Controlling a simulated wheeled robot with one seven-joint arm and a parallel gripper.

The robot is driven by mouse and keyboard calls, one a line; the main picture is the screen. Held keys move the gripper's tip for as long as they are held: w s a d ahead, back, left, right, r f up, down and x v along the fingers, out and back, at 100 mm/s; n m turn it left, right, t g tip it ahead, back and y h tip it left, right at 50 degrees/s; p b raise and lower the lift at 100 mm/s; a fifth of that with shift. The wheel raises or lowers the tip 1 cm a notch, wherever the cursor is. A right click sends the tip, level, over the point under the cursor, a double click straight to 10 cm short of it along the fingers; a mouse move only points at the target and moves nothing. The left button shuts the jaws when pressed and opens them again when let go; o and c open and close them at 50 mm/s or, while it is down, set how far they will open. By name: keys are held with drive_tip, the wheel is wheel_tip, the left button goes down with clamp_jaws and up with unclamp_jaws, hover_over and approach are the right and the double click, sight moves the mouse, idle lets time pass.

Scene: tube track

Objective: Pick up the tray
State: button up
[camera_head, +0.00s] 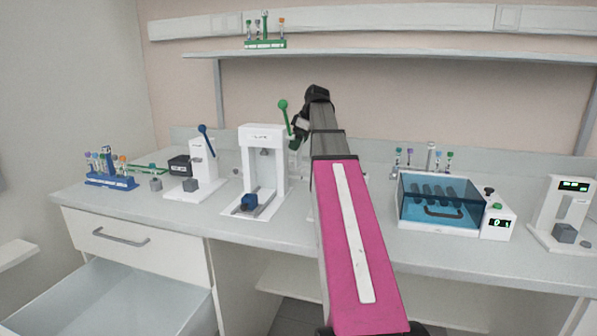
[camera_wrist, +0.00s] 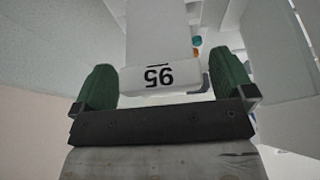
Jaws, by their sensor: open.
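Which thing is the tray is unclear. A flat green tray-like piece (camera_head: 148,168) lies at the back left of the bench, partly hidden by a black box. A blue rack (camera_head: 112,182) with several capped tubes stands left of it. A green rack (camera_head: 265,44) with several tubes sits on the wall shelf. My gripper (camera_head: 295,142) is beside the tall white press, its fingers small and partly hidden in the head view. In the wrist view, the dark green fingers of my gripper (camera_wrist: 177,84) are spread apart.
A blue-lidded device (camera_head: 440,200) and a white instrument (camera_head: 560,210) stand right. An open drawer (camera_head: 120,300) juts out front left.

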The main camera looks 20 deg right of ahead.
drive_tip(key=shift+x, duration=0.9)
drive_tip(key=c, duration=1)
drive_tip(key=shift+r, duration=0.2)
